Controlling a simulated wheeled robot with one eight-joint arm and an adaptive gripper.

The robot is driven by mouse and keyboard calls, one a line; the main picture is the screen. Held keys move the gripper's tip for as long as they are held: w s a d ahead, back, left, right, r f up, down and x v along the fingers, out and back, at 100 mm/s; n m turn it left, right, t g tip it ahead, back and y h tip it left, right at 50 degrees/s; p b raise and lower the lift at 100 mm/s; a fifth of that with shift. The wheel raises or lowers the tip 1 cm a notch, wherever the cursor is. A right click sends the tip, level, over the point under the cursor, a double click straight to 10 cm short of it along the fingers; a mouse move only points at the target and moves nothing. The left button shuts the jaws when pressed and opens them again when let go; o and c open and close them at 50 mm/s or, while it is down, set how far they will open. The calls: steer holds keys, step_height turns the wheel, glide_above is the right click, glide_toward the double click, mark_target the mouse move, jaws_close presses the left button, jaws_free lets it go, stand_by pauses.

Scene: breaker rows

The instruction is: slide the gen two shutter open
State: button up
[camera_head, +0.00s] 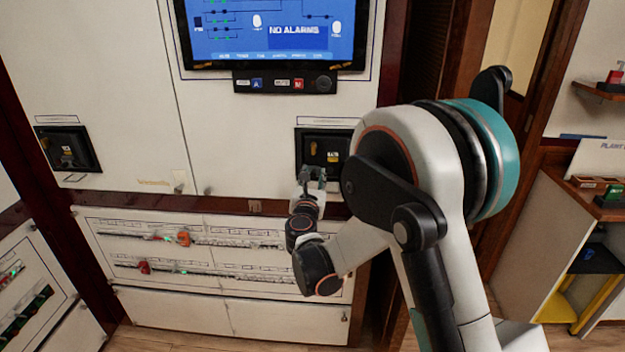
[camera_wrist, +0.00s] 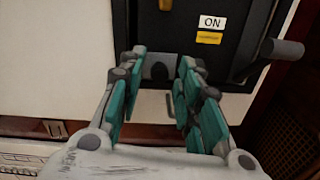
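A dark recessed breaker unit (camera_head: 322,146) sits in the white panel below the screen, in front of my gripper (camera_head: 312,176). In the wrist view the unit's dark face (camera_wrist: 240,18) carries a white ON label (camera_wrist: 212,22) and a yellow label (camera_wrist: 209,38). A grey handle (camera_wrist: 282,49) sticks out at its right. My gripper (camera_wrist: 159,64) is open, with its fingers apart near the unit's lower edge. A small dark knob (camera_wrist: 159,72) shows between the fingertips; I cannot tell whether they touch it. The shutter's name is not readable.
A similar dark unit (camera_head: 67,149) is at the far left of the panel. The screen (camera_head: 270,30) reads NO ALARMS. Breaker rows (camera_head: 190,240) with orange and red parts run below. A wooden shelf unit (camera_head: 570,220) stands at right.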

mark_target(330, 170)
jaws_close()
steer(key=shift+s+d, duration=0.1)
steer(key=shift+d, duration=2.3)
steer(key=shift+a, duration=0.1)
steer(key=shift+o, duration=1.9)
jaws_free()
steer(key=s, duration=1.2)
steer(key=shift+a, duration=0.3)
